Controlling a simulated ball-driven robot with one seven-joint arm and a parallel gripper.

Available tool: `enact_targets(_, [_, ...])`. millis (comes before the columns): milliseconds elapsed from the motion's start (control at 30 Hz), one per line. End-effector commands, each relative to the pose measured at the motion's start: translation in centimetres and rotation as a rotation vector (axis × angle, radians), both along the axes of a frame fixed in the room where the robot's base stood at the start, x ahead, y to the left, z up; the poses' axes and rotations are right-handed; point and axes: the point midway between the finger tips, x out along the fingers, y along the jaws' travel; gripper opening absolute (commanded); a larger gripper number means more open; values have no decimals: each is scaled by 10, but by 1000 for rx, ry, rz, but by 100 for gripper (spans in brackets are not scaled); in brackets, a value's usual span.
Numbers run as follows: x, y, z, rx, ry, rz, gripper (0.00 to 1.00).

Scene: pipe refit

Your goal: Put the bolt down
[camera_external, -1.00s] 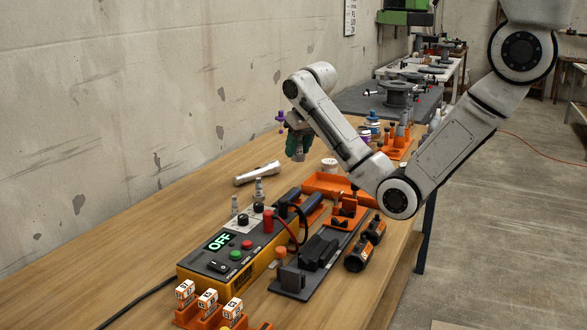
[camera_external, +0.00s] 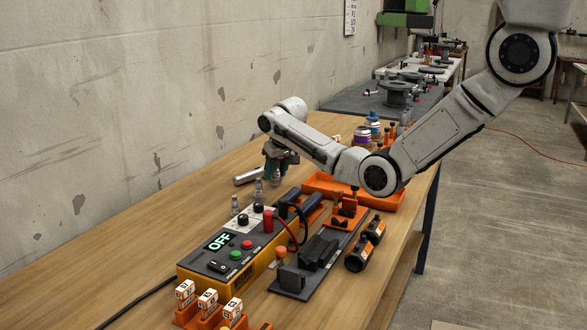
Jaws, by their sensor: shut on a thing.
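My gripper (camera_external: 276,163) points down above the wooden table, near the wall side and behind the yellow and black power box. The bolt looks upright. Whether its lower end touches the table cannot be told. The upper part of the bolt is hidden by the jaws. Two similar grey upright pieces stand nearby, one (camera_external: 259,190) just in front and one (camera_external: 234,206) further left.
A silver flashlight (camera_external: 246,177) lies just left of the gripper. The power box (camera_external: 225,262) reads OFF. The table along the wall at left is clear.

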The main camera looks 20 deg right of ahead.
Motion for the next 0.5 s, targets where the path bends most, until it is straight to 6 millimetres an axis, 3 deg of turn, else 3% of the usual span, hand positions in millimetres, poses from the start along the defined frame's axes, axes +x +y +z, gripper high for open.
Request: enact_targets(500, [1, 0, -13, 1, -4, 0, 0])
